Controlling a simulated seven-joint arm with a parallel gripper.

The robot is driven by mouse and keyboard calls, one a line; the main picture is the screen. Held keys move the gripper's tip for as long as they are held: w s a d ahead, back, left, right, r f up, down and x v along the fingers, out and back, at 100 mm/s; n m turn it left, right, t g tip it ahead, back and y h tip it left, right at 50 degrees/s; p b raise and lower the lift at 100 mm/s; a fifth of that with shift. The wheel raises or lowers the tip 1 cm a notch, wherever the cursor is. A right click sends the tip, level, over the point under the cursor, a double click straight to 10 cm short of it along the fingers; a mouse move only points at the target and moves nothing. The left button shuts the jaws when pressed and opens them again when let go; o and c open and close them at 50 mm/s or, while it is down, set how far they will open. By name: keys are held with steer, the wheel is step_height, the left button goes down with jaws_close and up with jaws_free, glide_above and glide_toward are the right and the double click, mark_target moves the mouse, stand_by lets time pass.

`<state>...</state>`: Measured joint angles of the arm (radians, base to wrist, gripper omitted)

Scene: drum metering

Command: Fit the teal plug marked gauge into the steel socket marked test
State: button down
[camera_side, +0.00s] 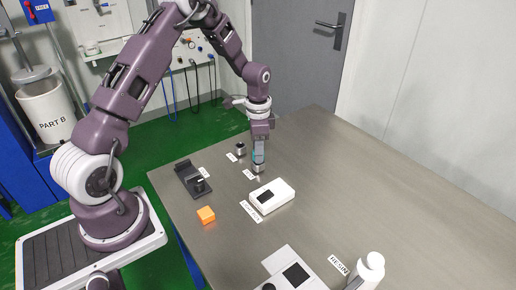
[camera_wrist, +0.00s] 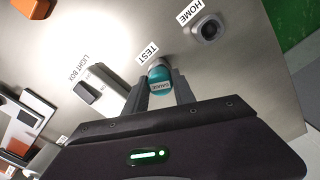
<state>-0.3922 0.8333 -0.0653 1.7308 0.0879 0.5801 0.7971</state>
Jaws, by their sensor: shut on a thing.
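My gripper (camera_side: 259,152) points down over the table and is shut on the teal plug (camera_wrist: 160,86), whose grey label reads GAUGE in the wrist view. In the side view a sliver of teal (camera_side: 255,157) shows between the fingers. The steel socket (camera_side: 258,168) marked TEST is directly below the plug, and its label lies beside it. The plug's lower end is at the socket's mouth, but the plug and fingers hide most of the socket, so I cannot tell how deep it sits. The plug looks roughly upright.
An empty steel socket marked HOME (camera_wrist: 208,30) stands close by, also in the side view (camera_side: 240,149). A white light box (camera_side: 280,191), a black device (camera_side: 189,178) and an orange block (camera_side: 206,215) are nearby. A white resin bottle (camera_side: 371,266) stands in front. The table's right side is clear.

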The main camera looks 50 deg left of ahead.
steer(key=shift+f, duration=0.45)
steer(key=c, duration=0.9)
jaws_free()
steer(key=shift+c, duration=0.2)
steer(key=shift+r, duration=0.1)
step_height(320, 180, up, 7)
